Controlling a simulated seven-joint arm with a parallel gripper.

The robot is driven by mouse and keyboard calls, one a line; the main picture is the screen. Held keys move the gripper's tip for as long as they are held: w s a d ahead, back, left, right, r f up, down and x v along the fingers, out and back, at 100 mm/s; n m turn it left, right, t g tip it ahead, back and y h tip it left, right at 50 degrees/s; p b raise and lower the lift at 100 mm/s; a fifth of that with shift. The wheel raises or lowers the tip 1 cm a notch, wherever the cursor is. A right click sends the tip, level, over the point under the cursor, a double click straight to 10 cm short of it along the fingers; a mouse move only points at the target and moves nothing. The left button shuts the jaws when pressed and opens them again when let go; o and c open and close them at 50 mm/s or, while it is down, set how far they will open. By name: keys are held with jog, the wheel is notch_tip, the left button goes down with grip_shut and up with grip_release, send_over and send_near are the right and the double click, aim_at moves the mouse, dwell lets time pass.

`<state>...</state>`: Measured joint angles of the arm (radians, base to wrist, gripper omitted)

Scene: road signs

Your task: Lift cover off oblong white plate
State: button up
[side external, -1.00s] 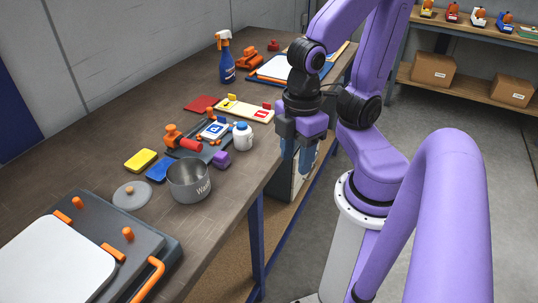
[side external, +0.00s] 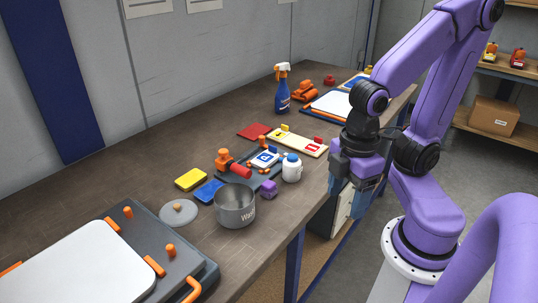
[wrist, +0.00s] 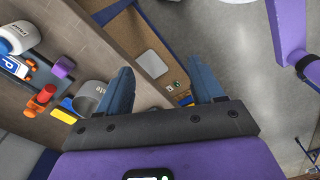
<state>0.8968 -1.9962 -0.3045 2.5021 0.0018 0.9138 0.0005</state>
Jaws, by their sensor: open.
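A cream-white oblong plate (side external: 297,141) lies on the workbench, with a yellow-knobbed piece (side external: 285,128) and a red-knobbed piece (side external: 314,146) on it. A larger white rounded plate (side external: 75,270) lies on a dark grey base with orange clamps at the lower left. I cannot tell which plate is meant, or which piece is the cover. My gripper (side external: 355,200) hangs beyond the bench's right edge, apart from both plates. In the wrist view its blue fingers (wrist: 162,85) are spread and empty.
A grey pot (side external: 235,207), round lid (side external: 179,213), white bottle (side external: 292,168) and purple block (side external: 268,190) stand near the front edge. A dark tray holds orange and blue-sign pieces. A spray bottle (side external: 282,90) stands behind. The bench's back left is clear.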

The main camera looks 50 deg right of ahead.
jog(key=w+r+n+h, duration=0.2)
jog(key=w+r+n, duration=0.1)
jog(key=w, duration=1.6)
jog(key=n+h, duration=0.2)
jog(key=h, duration=0.1)
send_over(272, 146)
jog(key=a, duration=0.3)
notch_tip(272, 146, down, 11)
jog(key=shift+w+f, duration=0.1)
jog(key=shift+f, duration=0.05)
jog(key=shift+x, duration=2.75)
jog(key=shift+d, duration=0.1)
jog(key=c, duration=1.1)
